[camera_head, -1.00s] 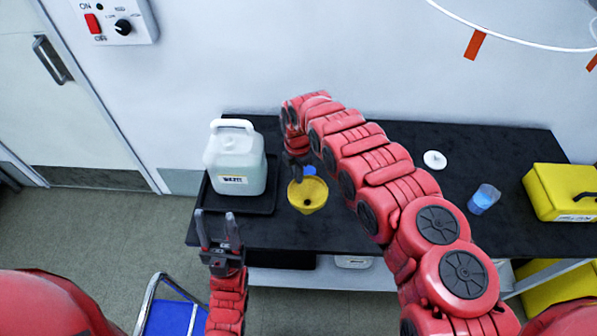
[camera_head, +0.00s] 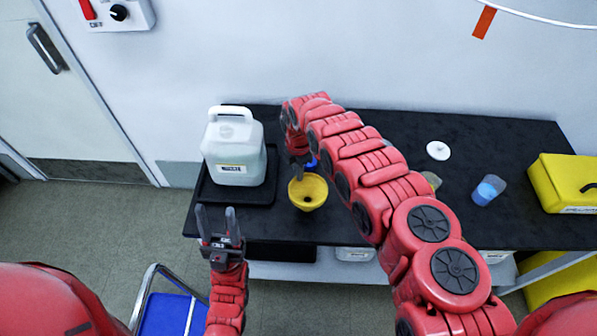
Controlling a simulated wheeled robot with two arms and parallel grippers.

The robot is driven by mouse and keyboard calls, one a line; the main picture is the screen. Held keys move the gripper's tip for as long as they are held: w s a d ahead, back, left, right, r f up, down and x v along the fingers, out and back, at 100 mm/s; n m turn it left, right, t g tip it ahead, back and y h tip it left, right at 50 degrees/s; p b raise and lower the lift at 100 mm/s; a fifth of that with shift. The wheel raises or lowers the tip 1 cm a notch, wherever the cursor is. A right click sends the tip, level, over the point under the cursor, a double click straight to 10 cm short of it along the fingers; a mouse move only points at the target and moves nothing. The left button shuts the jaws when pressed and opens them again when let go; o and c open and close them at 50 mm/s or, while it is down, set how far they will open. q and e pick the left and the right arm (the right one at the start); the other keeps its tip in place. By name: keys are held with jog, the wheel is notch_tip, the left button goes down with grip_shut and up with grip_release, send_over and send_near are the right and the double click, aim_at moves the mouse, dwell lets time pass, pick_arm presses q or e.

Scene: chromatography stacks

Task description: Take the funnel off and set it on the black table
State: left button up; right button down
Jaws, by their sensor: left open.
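The yellow funnel (camera_head: 308,194) is near the front edge of the black table (camera_head: 400,232), mouth up. What it stands on or in is hidden under it. My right gripper (camera_head: 303,170) points down at the funnel's back rim; its fingertips are partly hidden, and I cannot tell whether they grip the rim. A blue item (camera_head: 312,162) shows just behind the funnel. My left gripper (camera_head: 218,222) is open and empty, in front of the table's left edge, apart from the funnel.
A white jug (camera_head: 234,150) stands in a black tray (camera_head: 262,192) on the left. A white disc (camera_head: 438,150), a beaker of blue liquid (camera_head: 487,190) and a yellow case (camera_head: 562,183) are on the right. A blue chair (camera_head: 168,314) stands in front. The table's middle is partly behind my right arm.

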jog(key=shift+f, duration=0.15)
dwell(0.3)
jog(key=shift+f+b, duration=0.5)
jog(key=shift+b, duration=0.2)
jog(key=shift+f+b, duration=0.35)
jog(key=shift+b, duration=0.15)
jog(key=c, duration=1)
grip_release()
jog(key=shift+o, duration=0.2)
jog(key=shift+r, duration=0.15)
